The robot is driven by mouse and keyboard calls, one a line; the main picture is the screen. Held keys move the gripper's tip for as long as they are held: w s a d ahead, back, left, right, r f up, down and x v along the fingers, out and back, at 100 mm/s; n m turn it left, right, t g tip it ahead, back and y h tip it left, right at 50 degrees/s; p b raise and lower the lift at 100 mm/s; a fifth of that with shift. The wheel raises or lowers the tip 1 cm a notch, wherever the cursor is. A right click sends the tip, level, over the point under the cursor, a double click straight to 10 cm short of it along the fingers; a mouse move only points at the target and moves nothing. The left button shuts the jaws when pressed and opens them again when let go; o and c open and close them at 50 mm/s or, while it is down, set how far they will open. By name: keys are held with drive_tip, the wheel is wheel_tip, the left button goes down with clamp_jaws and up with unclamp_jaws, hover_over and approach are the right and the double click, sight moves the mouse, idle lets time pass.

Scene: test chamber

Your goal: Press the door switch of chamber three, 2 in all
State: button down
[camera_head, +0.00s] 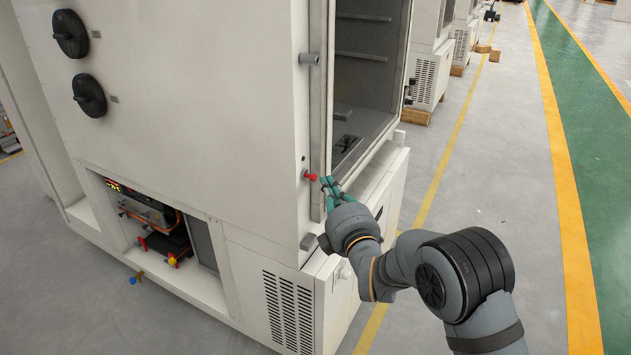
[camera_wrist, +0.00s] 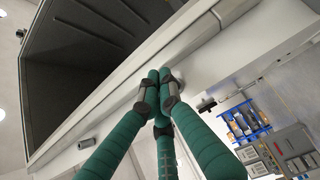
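A pale grey test chamber (camera_head: 220,110) fills the left and middle of the head view, with its compartment open. A small red knob (camera_head: 310,176) sticks out near the lower front corner of the opening; I cannot tell whether it is the door switch. My gripper (camera_head: 332,183) has green fingers, and their tips are just right of the red knob, by the opening's lower frame. In the wrist view the fingertips (camera_wrist: 160,78) come together and look closed, with nothing seen between them. They overlap the pale frame (camera_wrist: 110,100); contact cannot be told. The red knob does not show there.
Two black round knobs (camera_head: 80,65) are on the chamber's side, above an open bay (camera_head: 150,225) with wiring. More chambers (camera_head: 432,70) stand behind. Free floor (camera_head: 500,150) lies to the right.

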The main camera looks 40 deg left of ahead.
drive_tip(key=shift+d, duration=0.1)
drive_tip(key=d+b, duration=0.1)
drive_tip(key=d, duration=0.1)
drive_tip(key=w+d+b, duration=0.1)
drive_tip(key=d+b, duration=0.1)
drive_tip(key=shift+d, duration=0.35)
drive_tip(key=shift+w, duration=0.15)
idle(1.9)
drive_tip(key=w+d+r+h+p, duration=0.2)
drive_tip(key=w+d+r+p, duration=0.2)
drive_tip(key=r+p, duration=0.9)
drive_tip(key=s+f+m+g+h+p, duration=0.1)
drive_tip(key=s+f+m+g+p, duration=0.2)
drive_tip(key=f, duration=0.9)
drive_tip(key=shift+s+f+m+p, duration=0.15)
drive_tip(key=shift+f+m+p, duration=0.15)
